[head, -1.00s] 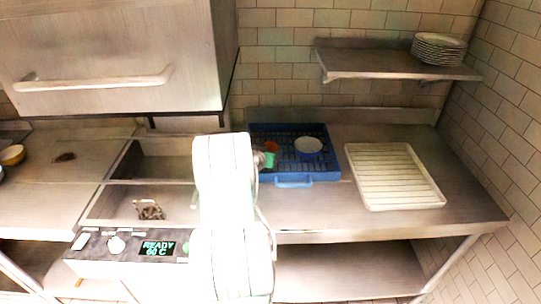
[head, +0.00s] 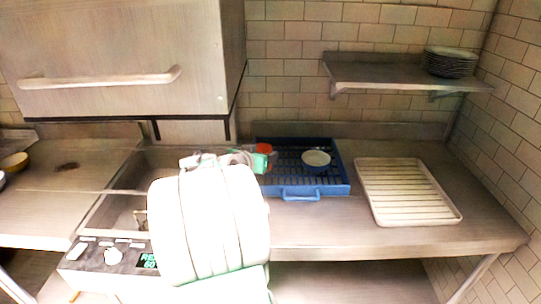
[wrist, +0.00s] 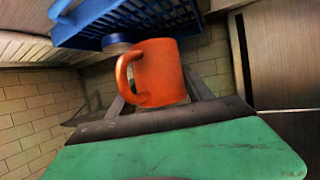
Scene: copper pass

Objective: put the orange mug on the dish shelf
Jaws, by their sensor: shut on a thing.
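The orange mug (head: 264,150) is at the left rear part of the blue rack in the head view, largely hidden by my gripper (head: 262,161). In the wrist view, the mug (wrist: 160,72) is between the fingers of my gripper (wrist: 158,92), with its handle at picture left. My gripper is shut on it, and the rack appears beyond it, apart from the mug. The dish shelf (head: 385,78) is the metal wall shelf at upper right, with a stack of plates (head: 450,62) on its right end. Its left part is bare.
The blue rack (head: 300,192) stands on the counter and holds a blue bowl with a pale inside (head: 316,160). A cream ribbed drainer tray (head: 408,190) lies to its right. The air before the shelf is clear.

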